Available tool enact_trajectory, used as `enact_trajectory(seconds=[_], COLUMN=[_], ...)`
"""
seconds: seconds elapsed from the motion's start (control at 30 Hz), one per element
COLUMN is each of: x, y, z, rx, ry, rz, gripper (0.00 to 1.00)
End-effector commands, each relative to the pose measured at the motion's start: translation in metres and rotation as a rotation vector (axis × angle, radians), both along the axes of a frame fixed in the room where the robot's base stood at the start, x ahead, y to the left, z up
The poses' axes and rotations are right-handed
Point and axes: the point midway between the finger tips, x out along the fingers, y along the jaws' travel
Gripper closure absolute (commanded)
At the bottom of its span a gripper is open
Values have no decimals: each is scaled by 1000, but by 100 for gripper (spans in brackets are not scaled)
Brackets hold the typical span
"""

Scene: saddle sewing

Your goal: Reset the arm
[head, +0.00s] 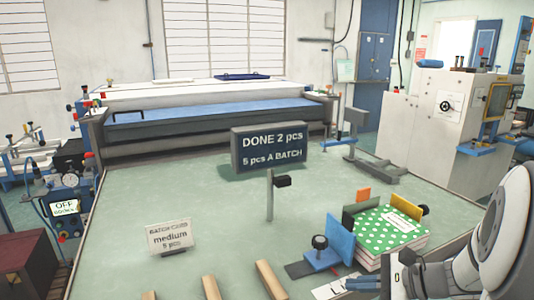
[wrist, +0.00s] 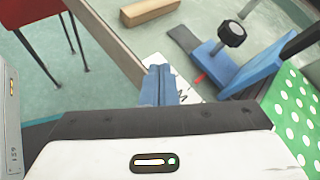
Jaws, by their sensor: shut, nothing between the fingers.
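My arm (head: 495,235) shows in the head view at the lower right, white and bent. My gripper (wrist: 158,72) shows in the wrist view with its two blue-grey fingers together and nothing between them. It points past the table's edge over a white sheet (wrist: 184,88) with dark marks. In the head view my gripper (head: 356,284) is low at the right, just in front of the blue clamp fixture (head: 322,258) and the green dotted stack (head: 388,232). Whether the fingertips touch the sheet I cannot tell.
A sign (head: 269,149) reads "DONE 2 pcs, 5 pcs A BATCH". A batch card (head: 170,237) reads "medium". Wooden bars (head: 270,279) lie along the front. The dotted stack (wrist: 296,112) and blue fixture (wrist: 250,78) are close right in the wrist view.

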Motion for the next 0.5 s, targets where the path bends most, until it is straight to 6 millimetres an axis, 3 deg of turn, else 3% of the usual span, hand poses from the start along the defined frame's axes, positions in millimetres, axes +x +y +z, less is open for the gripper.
enact_trajectory(seconds=[0.03, 0.1, 0.2, 0.33, 0.5], x=[-16, -41, -74, -104, -118], y=[27, 50, 68, 72, 65], z=[0, -5, -10, -10, 0], rx=[-120, -292, -541, -853, -1165], ry=[-19, -51, -125, -262, -439], rz=[139, 331, 601, 927, 1230], gripper=[100, 100, 100, 100, 100])
